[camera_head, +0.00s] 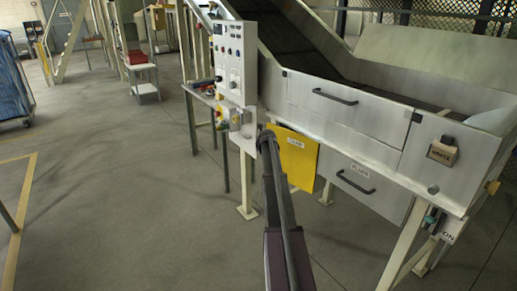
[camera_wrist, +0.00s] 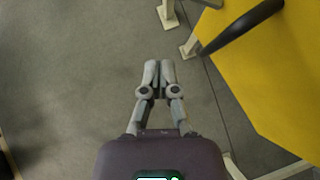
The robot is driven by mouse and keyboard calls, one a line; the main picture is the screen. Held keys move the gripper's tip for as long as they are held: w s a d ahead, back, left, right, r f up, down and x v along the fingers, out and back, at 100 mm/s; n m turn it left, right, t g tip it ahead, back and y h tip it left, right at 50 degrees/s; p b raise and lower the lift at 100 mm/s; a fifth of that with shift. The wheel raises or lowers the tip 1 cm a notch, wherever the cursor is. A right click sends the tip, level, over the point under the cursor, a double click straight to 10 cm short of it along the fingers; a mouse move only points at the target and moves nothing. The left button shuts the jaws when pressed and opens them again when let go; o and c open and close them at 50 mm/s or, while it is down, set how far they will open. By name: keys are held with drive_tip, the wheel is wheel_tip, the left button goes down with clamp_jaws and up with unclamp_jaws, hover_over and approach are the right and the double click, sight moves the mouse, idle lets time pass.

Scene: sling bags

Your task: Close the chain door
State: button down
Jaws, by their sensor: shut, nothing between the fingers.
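A yellow door panel (camera_head: 293,160) with a small, unreadable label hangs on the machine's front, left of the lower grey panel. I take it to be the chain door. In the wrist view the yellow panel (camera_wrist: 285,80) fills the right side, with a dark bar handle (camera_wrist: 240,25) across its top. It appears to stand out at an angle from the machine, but how far I cannot tell. My gripper (camera_wrist: 159,68) is shut and empty over the floor, left of the panel and apart from it in the picture. In the head view my arm hides part of the panel's left side.
A control box (camera_head: 236,60) with buttons stands left of the yellow panel. Grey panels with black handles (camera_head: 335,97) are to the right. Pale machine legs (camera_head: 247,185) reach the floor. A blue cart (camera_head: 12,85) is far left. The floor (camera_head: 110,190) at left is clear.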

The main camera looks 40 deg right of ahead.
drive_tip(key=shift+s+a+r, duration=0.3)
drive_tip(key=shift+r, duration=0.15)
drive_tip(key=s+a+f+n+g+y, duration=0.1)
drive_tip(key=s+a+n, duration=0.35)
drive_tip(key=a, duration=0.75)
drive_tip(key=s+a+f+n+g+y, duration=0.1)
drive_tip(key=s+a+f+n, duration=0.1)
drive_tip(key=a+n, duration=0.75)
drive_tip(key=s+a+f+n+g+y, duration=0.1)
drive_tip(key=s+a+n, duration=0.3)
drive_tip(key=a, duration=1)
drive_tip(key=s+a+f+n+g, duration=0.1)
drive_tip(key=s+a+n+g, duration=0.4)
drive_tip(key=s+a+n, duration=1.7)
drive_tip(key=shift+s+a+f+n+y, duration=0.3)
drive_tip(key=shift+s+a, duration=0.1)
drive_tip(key=shift+s, duration=0.2)
drive_tip(key=shift+w+r, duration=0.1)
drive_tip(key=shift+w, duration=0.05)
